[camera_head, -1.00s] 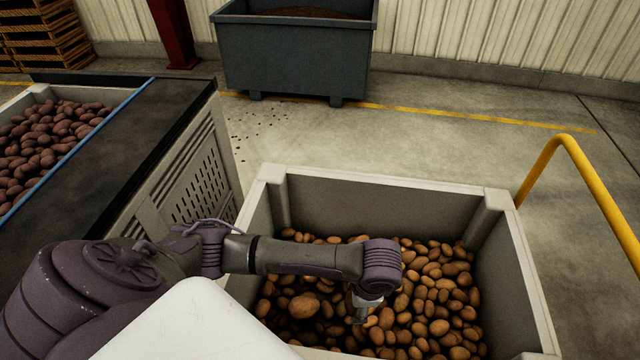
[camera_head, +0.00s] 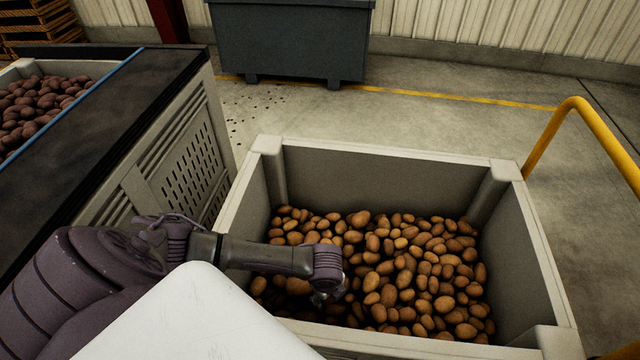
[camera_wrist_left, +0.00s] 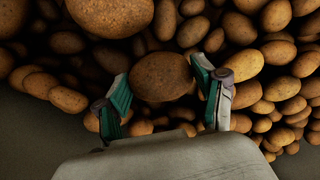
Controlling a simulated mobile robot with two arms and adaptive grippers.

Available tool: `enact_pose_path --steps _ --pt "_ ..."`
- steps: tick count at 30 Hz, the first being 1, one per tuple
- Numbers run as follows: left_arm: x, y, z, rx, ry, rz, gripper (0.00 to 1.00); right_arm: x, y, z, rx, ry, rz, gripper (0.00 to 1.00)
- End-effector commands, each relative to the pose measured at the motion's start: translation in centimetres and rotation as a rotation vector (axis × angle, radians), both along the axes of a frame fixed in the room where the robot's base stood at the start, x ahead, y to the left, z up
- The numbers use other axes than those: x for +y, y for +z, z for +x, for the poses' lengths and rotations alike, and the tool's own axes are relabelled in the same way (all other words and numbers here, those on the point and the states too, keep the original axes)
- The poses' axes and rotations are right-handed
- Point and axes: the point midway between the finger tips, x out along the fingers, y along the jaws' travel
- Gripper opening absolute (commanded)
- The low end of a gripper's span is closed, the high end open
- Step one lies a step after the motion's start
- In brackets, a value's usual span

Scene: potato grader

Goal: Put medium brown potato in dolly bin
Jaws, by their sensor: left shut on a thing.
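A grey bin (camera_head: 400,163) with brown potatoes (camera_head: 400,260) stands in front of me. My left arm reaches over its left wall. My left gripper (camera_head: 322,296) is low inside, near the potatoes, and mostly hidden by its own wrist in the head view. In the left wrist view, my left gripper (camera_wrist_left: 166,92) has its green-lined fingers shut on a roundish brown potato (camera_wrist_left: 160,77). Other potatoes lie close behind and around it; I cannot tell whether it is clear of the pile. My right gripper is not in view.
A machine with a dark top (camera_head: 120,110) stands left, beside a crate of reddish potatoes (camera_head: 40,105). A dark grey container (camera_head: 290,45) stands by the back wall. A yellow rail (camera_head: 570,125) is at the right.

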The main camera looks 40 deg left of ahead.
Motion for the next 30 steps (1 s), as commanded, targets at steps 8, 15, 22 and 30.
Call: enact_pose_path --steps 8,15,22,30 --pt "1.7 -2.0 -1.3 0.001 0.001 -0.001 0.33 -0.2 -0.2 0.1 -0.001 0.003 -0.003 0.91" --pt "1.7 -5.1 -1.2 0.0 0.0 0.0 0.33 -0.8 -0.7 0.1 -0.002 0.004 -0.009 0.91" --pt "1.7 -5.3 -1.2 -0.001 0.0 0.0 0.33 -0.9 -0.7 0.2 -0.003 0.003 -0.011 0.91" --pt "1.6 -5.5 -1.2 0.0 0.001 -0.001 0.86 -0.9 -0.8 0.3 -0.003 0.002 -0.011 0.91"
